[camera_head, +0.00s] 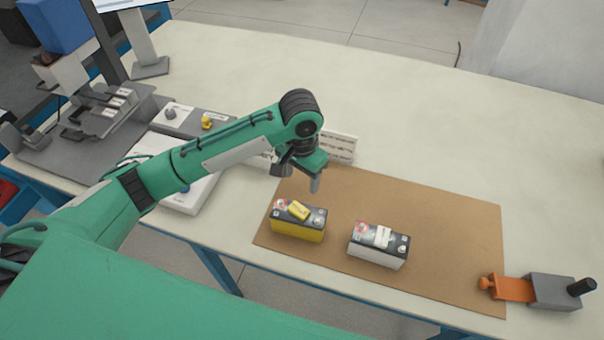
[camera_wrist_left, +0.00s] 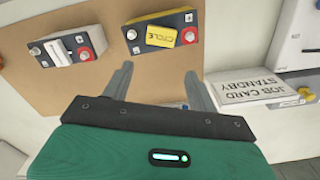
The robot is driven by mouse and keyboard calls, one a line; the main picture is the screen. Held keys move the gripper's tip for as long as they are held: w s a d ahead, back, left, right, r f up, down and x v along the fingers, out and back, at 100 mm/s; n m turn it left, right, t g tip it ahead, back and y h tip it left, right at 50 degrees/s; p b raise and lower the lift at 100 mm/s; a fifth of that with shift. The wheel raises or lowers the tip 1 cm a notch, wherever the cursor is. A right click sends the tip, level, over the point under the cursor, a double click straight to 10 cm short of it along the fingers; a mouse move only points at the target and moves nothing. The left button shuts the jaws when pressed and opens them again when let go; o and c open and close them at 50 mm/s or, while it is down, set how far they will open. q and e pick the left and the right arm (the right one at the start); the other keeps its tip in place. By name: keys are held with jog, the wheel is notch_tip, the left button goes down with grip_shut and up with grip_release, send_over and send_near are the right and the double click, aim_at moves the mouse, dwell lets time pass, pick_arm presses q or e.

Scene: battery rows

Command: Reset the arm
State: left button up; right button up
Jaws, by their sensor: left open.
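My left gripper (camera_head: 316,186) hangs over the back left part of the brown mat (camera_head: 440,200), its fingers pointing down. In the wrist view its two fingers (camera_wrist_left: 158,90) are spread apart with nothing between them. A yellow battery (camera_head: 298,230) with a dark top and a yellow tag stands on the mat in front of the gripper, apart from it. A white battery (camera_head: 376,255) with a white label stands to its right. Both also show in the wrist view, the yellow one (camera_wrist_left: 143,33) and the white one (camera_wrist_left: 42,59). My right gripper is not in view.
A white job card sign (camera_wrist_left: 263,88) stands beside the mat's left back edge. An orange and grey clamp-like device (camera_head: 553,291) lies at the mat's right front corner. A grey panel with knobs (camera_head: 190,118) and a grey machine (camera_head: 100,118) stand at left. The table's back right is clear.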

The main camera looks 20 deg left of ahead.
pick_arm(q)
jog(key=s+d+f+t+h, duration=0.2)
jog(key=s+d+f+h, duration=0.15)
jog(key=s+f, duration=0.45)
jog(key=s+a+f+n+t+y, duration=0.2)
jog(key=s+a+y, duration=0.1)
jog(key=s+a, duration=1.05)
jog(key=s+d+f+g, duration=0.1)
jog(key=s+f, duration=0.1)
jog(key=f, duration=1.5)
jog(key=s+f+g, duration=0.1)
jog(key=s+f, duration=0.1)
jog(key=f, duration=1.4)
jog(key=s+a+f+g, duration=0.1)
jog(key=s+a+f, duration=0.2)
jog(key=s+f, duration=1.4)
jog(key=shift+s+f+b, duration=0.3)
jog(key=shift+s+f, duration=0.1)
jog(key=shift+f, duration=0.05)
